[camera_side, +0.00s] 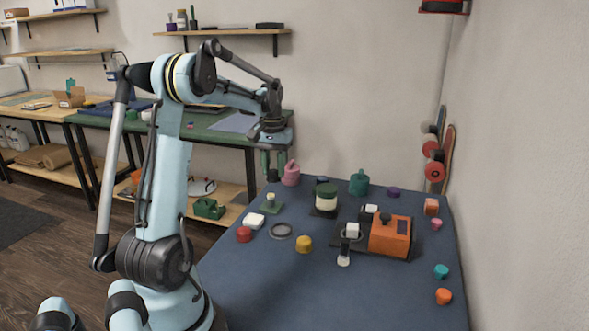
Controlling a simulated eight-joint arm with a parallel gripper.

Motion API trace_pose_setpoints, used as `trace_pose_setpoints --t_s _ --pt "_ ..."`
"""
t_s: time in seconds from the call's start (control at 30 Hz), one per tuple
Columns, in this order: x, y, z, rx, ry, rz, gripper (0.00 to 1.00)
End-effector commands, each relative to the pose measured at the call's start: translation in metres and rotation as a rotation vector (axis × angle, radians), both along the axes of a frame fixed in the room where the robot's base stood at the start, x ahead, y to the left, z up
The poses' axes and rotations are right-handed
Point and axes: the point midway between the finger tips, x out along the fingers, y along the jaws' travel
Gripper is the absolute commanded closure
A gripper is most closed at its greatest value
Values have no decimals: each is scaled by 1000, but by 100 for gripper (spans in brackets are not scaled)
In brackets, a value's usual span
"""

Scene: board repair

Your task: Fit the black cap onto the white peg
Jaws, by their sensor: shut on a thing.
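My gripper (273,165) hangs pointing down over the back left of the blue table. It is shut on a small dark thing, which looks like the black cap (273,176); its outline is hard to make out against the dark fingers. A short whitish peg (270,197) stands upright on a green square base (271,207), almost straight below my gripper in the picture, with a visible gap between. Another whitish upright piece (352,230) sits on the dark fixture beside an orange block. I cannot tell for sure which is the task's white peg.
A pink canister (291,174) stands close to the right of my gripper. A green-and-cream jar (326,198), a teal pot (358,183) and an orange machine (390,236) stand further right. A white block (254,221) and a grey ring (281,231) lie nearer. The front of the table is clear.

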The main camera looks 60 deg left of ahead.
Motion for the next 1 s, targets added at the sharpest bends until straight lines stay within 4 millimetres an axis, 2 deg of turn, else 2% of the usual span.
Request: trace_pose_setpoints --t_s 0.17,0.7,1.0 --pt "-7 11 -3 0 0 22 93" --pt "-7 10 -37 -1 -1 21 93" --pt "-7 10 -41 -1 -1 21 93"
